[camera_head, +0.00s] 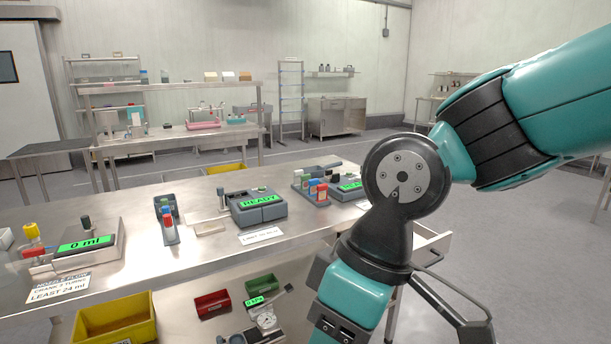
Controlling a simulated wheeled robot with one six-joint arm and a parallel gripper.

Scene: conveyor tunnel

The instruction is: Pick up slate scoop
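I cannot pick out a slate scoop with certainty in the head view. Small dark grey items stand on the steel workbench (290,236), among them a dark-handled piece (221,198) beside the READY device; they are too small to name. My arm comes in from the right and bends down in front of the bench's right end.
On the bench are a READY device (259,209), a scale reading 0 ml (88,252), a tube rack (169,230) and a pale tray (209,228). Below are a yellow bin (113,318), a red bin (212,303) and a green bin (262,284). The floor at right is clear.

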